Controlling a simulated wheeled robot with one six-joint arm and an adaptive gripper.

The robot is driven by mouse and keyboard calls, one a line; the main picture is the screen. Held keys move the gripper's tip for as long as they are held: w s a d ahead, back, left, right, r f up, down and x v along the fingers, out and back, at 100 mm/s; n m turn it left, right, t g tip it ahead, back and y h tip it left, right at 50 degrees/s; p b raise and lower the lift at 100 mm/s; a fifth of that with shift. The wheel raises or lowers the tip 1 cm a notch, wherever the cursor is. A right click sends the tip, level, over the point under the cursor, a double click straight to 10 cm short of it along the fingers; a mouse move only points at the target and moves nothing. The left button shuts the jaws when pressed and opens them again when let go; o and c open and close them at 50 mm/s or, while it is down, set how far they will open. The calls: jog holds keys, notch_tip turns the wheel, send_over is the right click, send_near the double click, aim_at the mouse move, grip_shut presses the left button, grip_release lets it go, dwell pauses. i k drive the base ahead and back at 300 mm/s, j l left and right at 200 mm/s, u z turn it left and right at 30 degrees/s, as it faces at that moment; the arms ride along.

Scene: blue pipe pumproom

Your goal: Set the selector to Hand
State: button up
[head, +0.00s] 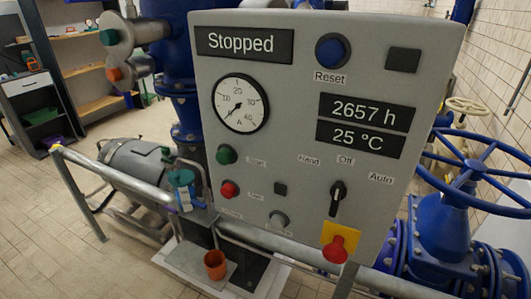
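The selector (337,197) is a black rotary knob low on the right half of the grey control panel (300,110). The labels Hand (309,160), Off (345,160) and Auto (380,179) sit in an arc above it. Its handle stands nearly upright, with its upper end towards Off. The display (243,43) at the panel's upper left reads "Stopped". My gripper is not in view, and nothing covers the selector.
A red mushroom button (336,249) on a yellow plate sits just below the selector. Green (227,155) and red (230,190) buttons are left. A railing (250,240) runs below the panel. A blue handwheel (480,180) stands right. An orange pot (215,264) stands below the panel.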

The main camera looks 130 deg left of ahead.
aim_at(337, 191)
jog(key=k+u, duration=0.15)
jog(key=k, duration=0.3)
jog(key=k+u, duration=0.15)
jog(key=k, duration=0.35)
jog(key=k+j+u, duration=0.2)
jog(key=k, duration=0.25)
jog(key=k+j+u, duration=0.15)
jog(key=k, duration=0.3)
